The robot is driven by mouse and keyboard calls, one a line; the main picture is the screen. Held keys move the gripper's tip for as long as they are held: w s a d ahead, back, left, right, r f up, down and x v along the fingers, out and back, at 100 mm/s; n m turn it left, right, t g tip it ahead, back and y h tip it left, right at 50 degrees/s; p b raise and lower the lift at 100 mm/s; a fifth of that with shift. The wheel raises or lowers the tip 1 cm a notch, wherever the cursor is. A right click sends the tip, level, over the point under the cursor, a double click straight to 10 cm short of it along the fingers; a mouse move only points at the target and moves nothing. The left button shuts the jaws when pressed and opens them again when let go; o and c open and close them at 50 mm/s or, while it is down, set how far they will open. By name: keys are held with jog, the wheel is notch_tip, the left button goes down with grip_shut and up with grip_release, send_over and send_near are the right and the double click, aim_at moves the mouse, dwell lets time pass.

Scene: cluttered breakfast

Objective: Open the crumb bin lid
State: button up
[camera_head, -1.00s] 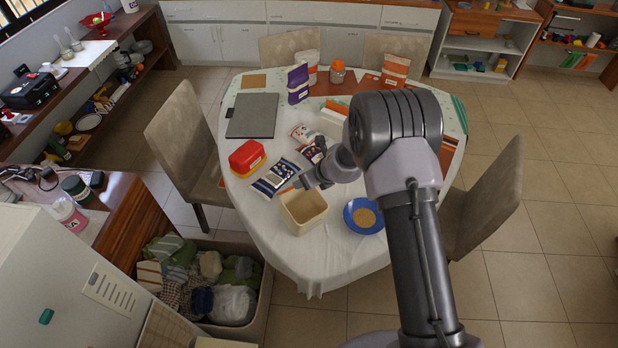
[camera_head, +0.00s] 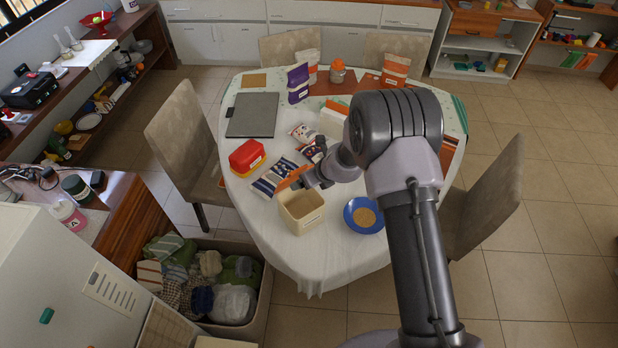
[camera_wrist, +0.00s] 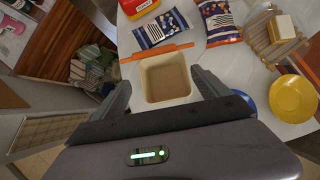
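The crumb bin (camera_head: 303,222) is a cream, square, open-topped box near the front edge of the table. Its orange lid (camera_head: 291,178) stands raised along the far edge, and the bin's inside shows. In the wrist view the bin (camera_wrist: 167,98) lies between my fingers, farther from the camera, and the lid (camera_wrist: 157,53) appears as a thin orange bar along its far rim. My gripper (camera_head: 306,184) is beside the bin's far right rim in the head view. In the wrist view my gripper (camera_wrist: 162,88) has its fingers wide apart with nothing held.
Two snack packets (camera_head: 272,178) and a red-yellow box (camera_head: 247,157) lie beyond the bin. A blue plate (camera_head: 352,228) is to its right. The wrist view also shows a yellow plate (camera_wrist: 293,98) and a butter dish (camera_wrist: 258,32). A laundry crate (camera_head: 262,310) stands on the floor.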

jog(key=p+v, duration=0.2)
jog(key=v, duration=1.5)
jog(key=shift+r, duration=0.15)
jog(key=shift+s, duration=0.1)
